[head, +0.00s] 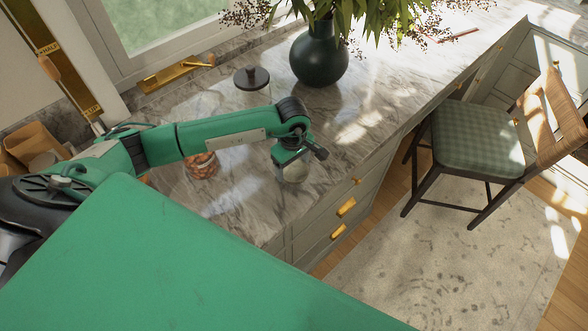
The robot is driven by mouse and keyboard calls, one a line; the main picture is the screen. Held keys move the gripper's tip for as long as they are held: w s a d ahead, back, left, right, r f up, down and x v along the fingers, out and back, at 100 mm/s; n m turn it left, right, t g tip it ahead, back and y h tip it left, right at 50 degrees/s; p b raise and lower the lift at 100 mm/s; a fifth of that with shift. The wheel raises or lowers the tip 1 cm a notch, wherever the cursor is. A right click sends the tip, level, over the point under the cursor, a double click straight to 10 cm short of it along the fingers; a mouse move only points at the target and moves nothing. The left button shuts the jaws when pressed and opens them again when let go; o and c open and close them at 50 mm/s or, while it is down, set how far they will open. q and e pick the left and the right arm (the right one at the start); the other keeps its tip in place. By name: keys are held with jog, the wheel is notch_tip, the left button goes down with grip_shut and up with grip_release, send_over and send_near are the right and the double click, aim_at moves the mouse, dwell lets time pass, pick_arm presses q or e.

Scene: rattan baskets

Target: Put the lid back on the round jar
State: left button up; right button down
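A round glass jar with orange-brown contents (202,166) stands on the marble counter, its upper part hidden behind my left arm. My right gripper is out of view.
A dark green vase (319,55) with leafy stems stands at the back of the marble counter (390,75). Drawers with brass pulls (346,207) are below. A chair (478,140) stands to the right on a rug.

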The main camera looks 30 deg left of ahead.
pick_arm(q)
jog(key=shift+c, duration=1.4)
jog(key=shift+r, duration=0.1)
jog(key=shift+r+b, duration=0.4)
jog(key=shift+r, duration=0.25)
notch_tip(320, 180, up, 18)
jog(key=b, duration=0.5)
jog(key=shift+r, duration=0.25)
jog(key=m, duration=1.2)
send_over(293, 168)
jog(key=s+d, duration=0.4)
jog(key=s, duration=0.2)
notch_tip(293, 168, down, 11)
jog(key=shift+s+d+f+m, duration=0.25)
jog(key=shift+s+f+m, duration=0.25)
jog(key=shift+m, duration=0.3)
